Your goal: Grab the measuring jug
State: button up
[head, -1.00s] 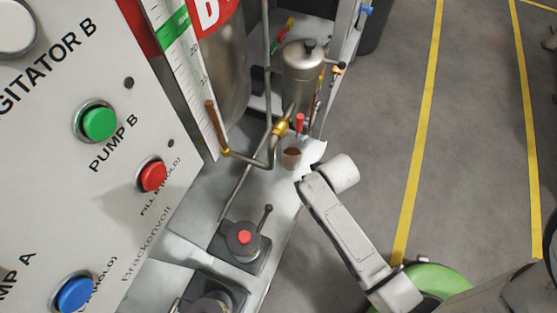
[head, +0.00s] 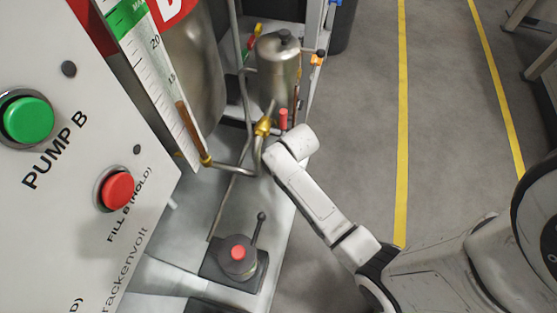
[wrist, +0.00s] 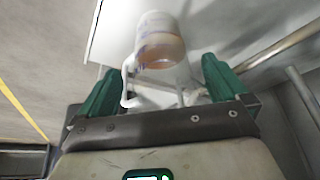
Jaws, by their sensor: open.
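The measuring jug (wrist: 160,42) is clear, with faint markings and amber liquid, in the upper middle of the wrist view. Its pale handle (wrist: 130,85) points down toward my gripper (wrist: 159,72). My gripper has two green fingers, spread apart and open, one on each side of the handle in the picture. The fingers do not appear to touch the jug. How deep the handle sits between them I cannot tell. In the head view the jug and my gripper are hidden behind my own arm.
A steel canister (head: 277,70) and a bent pipe with a brass fitting (head: 263,126) stand close to my arm. A lever valve with a red cap (head: 237,253) is on the bench nearer me. A control panel (head: 60,190) fills the left. The floor at right is open.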

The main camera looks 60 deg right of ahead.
jog(key=w+f, duration=0.1)
jog(key=w+d+f+b, duration=0.1)
jog(key=w+f+b, duration=0.1)
jog(key=shift+d, duration=0.3)
jog(key=shift+w+r, duration=0.1)
jog(key=shift+c, duration=0.3)
jog(key=c, duration=1.1)
jog(key=shift+r, duration=0.2)
